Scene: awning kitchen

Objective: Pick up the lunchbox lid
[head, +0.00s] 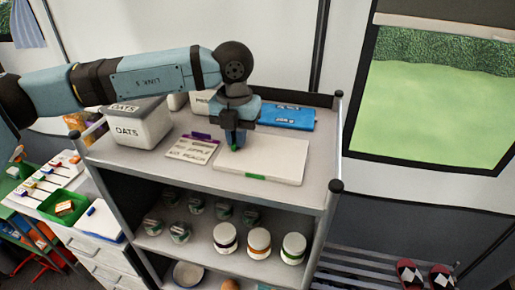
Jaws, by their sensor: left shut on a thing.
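The lunchbox lid (275,164) is a flat white panel with a green clip on its front edge. It lies on, or just above, the top of the shelf unit. My left gripper (236,146) points down at the lid's far left edge and is shut on it, by a green part there. The fingers hide part of that edge. I cannot tell whether the lid is lifted. My right gripper is not in view.
A card with a purple clip (192,149) lies left of the lid. A blue flat item (288,117) lies behind it. An OATS box (138,124) stands at the left. Several jars (259,241) stand on the shelf below. A raised rail and corner posts edge the top.

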